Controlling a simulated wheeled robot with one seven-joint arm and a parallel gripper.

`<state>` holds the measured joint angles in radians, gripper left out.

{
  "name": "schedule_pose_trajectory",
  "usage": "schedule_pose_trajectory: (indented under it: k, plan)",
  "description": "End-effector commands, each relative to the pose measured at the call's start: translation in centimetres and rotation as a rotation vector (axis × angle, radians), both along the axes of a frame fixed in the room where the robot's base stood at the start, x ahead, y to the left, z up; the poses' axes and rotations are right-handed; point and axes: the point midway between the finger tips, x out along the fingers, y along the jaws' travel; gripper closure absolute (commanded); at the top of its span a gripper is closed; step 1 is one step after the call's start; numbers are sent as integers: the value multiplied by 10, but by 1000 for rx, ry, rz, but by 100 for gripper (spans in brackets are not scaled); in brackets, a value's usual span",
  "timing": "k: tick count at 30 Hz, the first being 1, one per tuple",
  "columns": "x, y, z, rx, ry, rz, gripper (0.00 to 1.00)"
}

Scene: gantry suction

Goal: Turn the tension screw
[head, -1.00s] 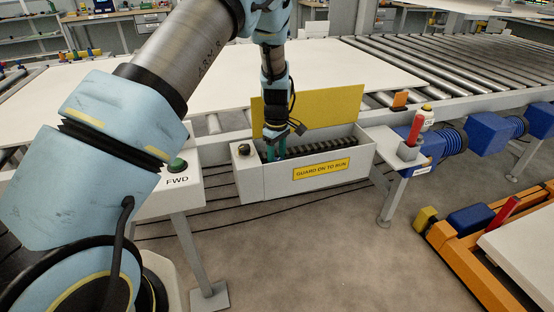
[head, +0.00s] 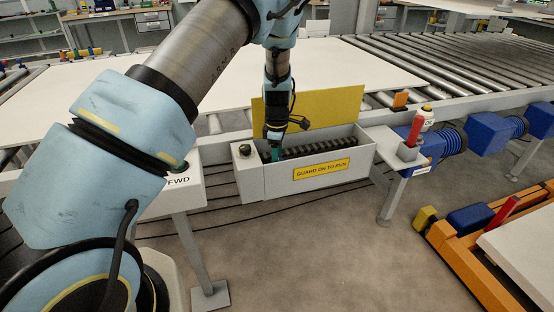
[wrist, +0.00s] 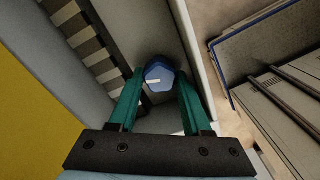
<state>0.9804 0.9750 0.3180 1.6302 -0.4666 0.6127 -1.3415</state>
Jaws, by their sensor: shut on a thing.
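The tension screw shows in the wrist view as a blue faceted head (wrist: 159,78) with a small white mark on top, inside the grey guard box (head: 255,186). My gripper (wrist: 160,92) has its two teal fingers on either side of the screw head and is shut on it. In the head view my gripper (head: 274,154) reaches down into the left end of the box, and the screw is hidden there. The dark ribbed chain or belt (wrist: 90,40) runs beside the screw.
The yellow guard lid (head: 325,108) stands open behind the box. A black knob (head: 244,149) sits on the box's left end. A red-handled part (head: 415,132) stands on a bracket to the right. Conveyor rollers and a white sheet (head: 370,65) lie behind.

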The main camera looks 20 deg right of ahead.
Motion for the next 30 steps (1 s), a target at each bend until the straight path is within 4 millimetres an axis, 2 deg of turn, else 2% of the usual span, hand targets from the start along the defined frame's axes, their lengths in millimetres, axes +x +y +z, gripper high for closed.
schedule_pose_trajectory:
  k: [8, 9, 17, 30]
  plan:
    - [0, -1, 0, -1, 0, 0, 100]
    - [0, -1, 0, -1, 0, 0, 50]
    - [0, 0, 0, 0, 0, 0, 21]
    - [-1, 1, -1, 2, 2, -22, 21]
